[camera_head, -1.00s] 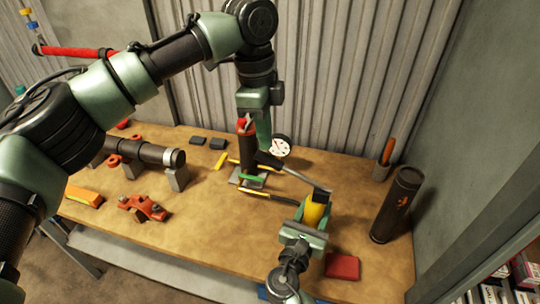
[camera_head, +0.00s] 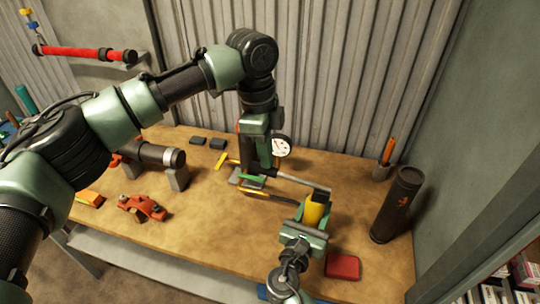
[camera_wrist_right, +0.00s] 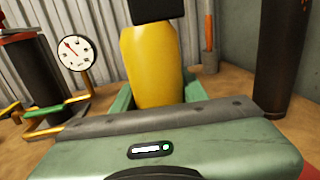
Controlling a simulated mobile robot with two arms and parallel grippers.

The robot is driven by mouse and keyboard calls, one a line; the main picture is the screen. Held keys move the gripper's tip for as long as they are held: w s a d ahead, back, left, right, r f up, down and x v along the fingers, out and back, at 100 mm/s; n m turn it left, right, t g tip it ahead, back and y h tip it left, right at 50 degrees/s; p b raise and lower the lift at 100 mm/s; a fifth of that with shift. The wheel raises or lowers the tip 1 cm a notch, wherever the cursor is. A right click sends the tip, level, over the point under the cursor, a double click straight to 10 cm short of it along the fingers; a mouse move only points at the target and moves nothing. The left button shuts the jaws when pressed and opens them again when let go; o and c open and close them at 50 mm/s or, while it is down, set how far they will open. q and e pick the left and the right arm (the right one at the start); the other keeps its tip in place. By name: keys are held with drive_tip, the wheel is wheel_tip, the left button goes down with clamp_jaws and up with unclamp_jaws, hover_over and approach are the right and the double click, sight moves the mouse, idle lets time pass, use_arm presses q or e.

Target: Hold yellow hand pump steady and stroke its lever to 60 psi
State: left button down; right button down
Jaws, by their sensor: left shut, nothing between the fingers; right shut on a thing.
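The yellow hand pump (camera_head: 315,211) stands upright near the bench's front right, with a black top. It fills the middle of the right wrist view (camera_wrist_right: 152,65). My right gripper (camera_head: 313,224) is shut around its body. The pump's grey lever (camera_head: 303,183) reaches left from its top, nearly level. My left gripper (camera_head: 266,160) is shut and empty, pointing down near the lever's left end; I cannot tell if it touches. The white gauge (camera_head: 281,146) is just right of it, also in the right wrist view (camera_wrist_right: 76,52); its needle points upper left, numbers too small to read.
A dark cylinder with a red top (camera_wrist_right: 36,82) stands near the gauge, mostly hidden in the head view. A tall black cylinder (camera_head: 397,207) and a red block (camera_head: 342,266) are right. A black pipe (camera_head: 158,154) and orange clamp (camera_head: 142,208) are left. The bench's front middle is clear.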

sight(254, 163)
use_arm(q)
drive_tip(key=shift+f, duration=0.5)
drive_tip(key=shift+w+a+r, duration=0.15)
drive_tip(key=shift+w+a, duration=0.05)
drive_tip(key=shift+a, duration=0.3)
drive_tip(key=shift+w+a+r, duration=0.15)
drive_tip(key=shift+a+r, duration=0.05)
drive_tip(key=shift+a, duration=0.25)
drive_tip(key=shift+w+a+r, duration=0.15)
drive_tip(key=shift+w+a, duration=0.05)
drive_tip(key=shift+a, duration=0.3)
drive_tip(key=shift+r, duration=0.1)
wheel_tip(254, 163, up, 12)
drive_tip(key=a, duration=0.1)
drive_tip(key=shift+w, duration=0.2)
